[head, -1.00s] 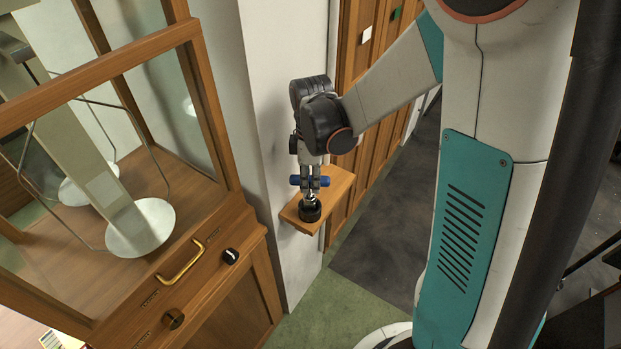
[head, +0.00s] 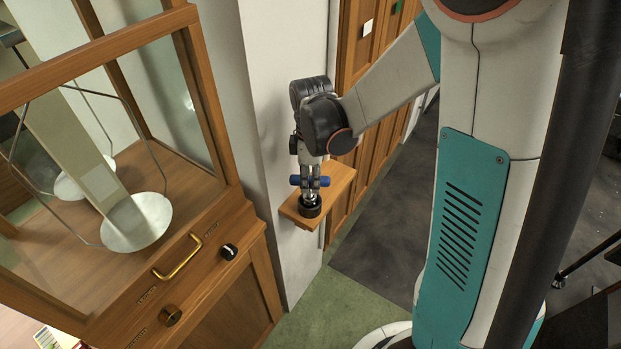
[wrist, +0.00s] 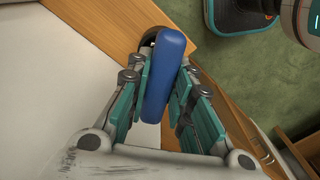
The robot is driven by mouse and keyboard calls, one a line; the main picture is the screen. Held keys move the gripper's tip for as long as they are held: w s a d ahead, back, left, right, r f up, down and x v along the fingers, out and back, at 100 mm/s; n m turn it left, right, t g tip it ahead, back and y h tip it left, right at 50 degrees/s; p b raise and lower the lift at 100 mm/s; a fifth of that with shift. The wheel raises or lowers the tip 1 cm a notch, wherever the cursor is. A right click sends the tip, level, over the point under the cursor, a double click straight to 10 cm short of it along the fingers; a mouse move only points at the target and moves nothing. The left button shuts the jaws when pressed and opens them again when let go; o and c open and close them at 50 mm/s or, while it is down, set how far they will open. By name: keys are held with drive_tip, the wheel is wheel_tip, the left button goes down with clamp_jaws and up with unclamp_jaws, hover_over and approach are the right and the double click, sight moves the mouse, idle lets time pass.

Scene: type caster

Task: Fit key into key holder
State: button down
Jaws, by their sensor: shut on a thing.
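My gripper (head: 309,184) points down and is shut on the blue key (head: 322,181). The key's blue handle also shows between the fingers in the wrist view (wrist: 163,75), sticking out past them. The key holder looks to be the round black piece (head: 308,207) on the small wooden shelf (head: 338,186), directly under the gripper. In the wrist view its dark edge (wrist: 147,42) shows behind the handle. The key's lower end is at or in the holder's top; I cannot tell how deep.
A glass-sided wooden balance case (head: 205,110) with a brass handle (head: 178,258) and knobs stands at the left. The shelf is fixed to a white wall (head: 290,120). Wooden panels (head: 362,110) stand behind it. Green floor (head: 310,310) lies clear below.

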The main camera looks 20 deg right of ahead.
drive_tip(key=shift+f+b, duration=0.7)
drive_tip(key=shift+f, duration=0.2)
drive_tip(key=c, duration=1.3)
unclamp_jaws()
drive_tip(key=shift+c, duration=0.2)
drive_tip(key=shift+r, duration=0.1)
wheel_tip(320, 180, up, 12)
drive_tip(key=shift+f, duration=0.1)
drive_tip(key=shift+s, duration=0.1)
drive_tip(key=s+m+t+b, duration=0.4)
drive_tip(key=s+m+t, duration=0.3)
drive_tip(key=s+m, duration=0.6)
drive_tip(key=shift+s+r, duration=0.4)
drive_tip(key=shift+s, duration=0.45)
